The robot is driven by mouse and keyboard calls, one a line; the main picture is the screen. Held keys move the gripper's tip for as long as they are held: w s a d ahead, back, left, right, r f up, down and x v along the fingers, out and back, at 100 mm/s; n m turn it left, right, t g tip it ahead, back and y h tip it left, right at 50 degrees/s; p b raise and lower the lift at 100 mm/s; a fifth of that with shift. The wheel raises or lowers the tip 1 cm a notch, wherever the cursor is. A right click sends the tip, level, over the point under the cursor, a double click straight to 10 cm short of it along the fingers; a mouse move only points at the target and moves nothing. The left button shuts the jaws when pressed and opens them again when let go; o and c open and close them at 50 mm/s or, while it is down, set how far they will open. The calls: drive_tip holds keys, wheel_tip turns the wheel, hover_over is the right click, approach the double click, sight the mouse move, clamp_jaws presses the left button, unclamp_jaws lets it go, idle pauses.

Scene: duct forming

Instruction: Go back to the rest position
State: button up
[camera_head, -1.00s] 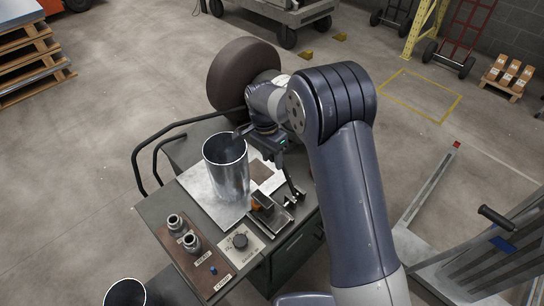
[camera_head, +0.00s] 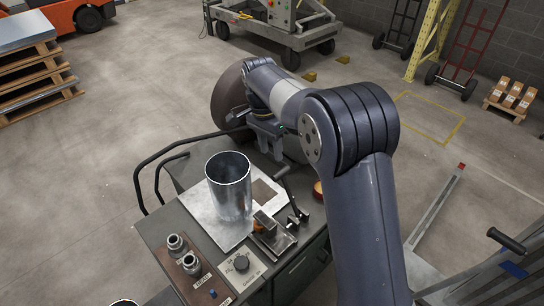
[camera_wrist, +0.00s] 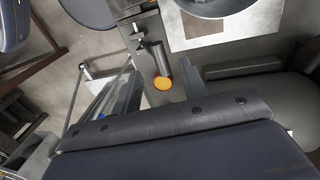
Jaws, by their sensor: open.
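My gripper (camera_head: 268,148) is in the air behind and to the right of an upright, open-topped metal cylinder (camera_head: 229,190), with its fingers pointing down. It is open, with nothing seen between the fingers. The cylinder stands on a bright metal sheet (camera_head: 205,222) on the dark workbench. In the wrist view, part of the cylinder (camera_wrist: 215,6) shows at the top edge. My arm hides part of the bench's right side.
A clamp-like fixture (camera_head: 272,236) is right of the cylinder. A dark round drum (camera_head: 228,97) is behind my gripper. Open floor lies left.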

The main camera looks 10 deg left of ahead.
sight(277, 175)
idle(0.3)
drive_tip(key=f, duration=0.3)
drive_tip(key=d+f+p, duration=0.1)
drive_tip(key=f, duration=0.3)
drive_tip(key=s+f, duration=0.1)
drive_tip(key=f, duration=0.2)
drive_tip(key=shift+s+d+f+p, duration=0.1)
drive_tip(key=shift+d+f+p, duration=0.2)
drive_tip(key=shift+p, duration=0.05)
drive_tip(key=shift+s+d+r, duration=0.25)
drive_tip(key=shift+d, duration=0.1)
drive_tip(key=shift+w+a+f, duration=0.1)
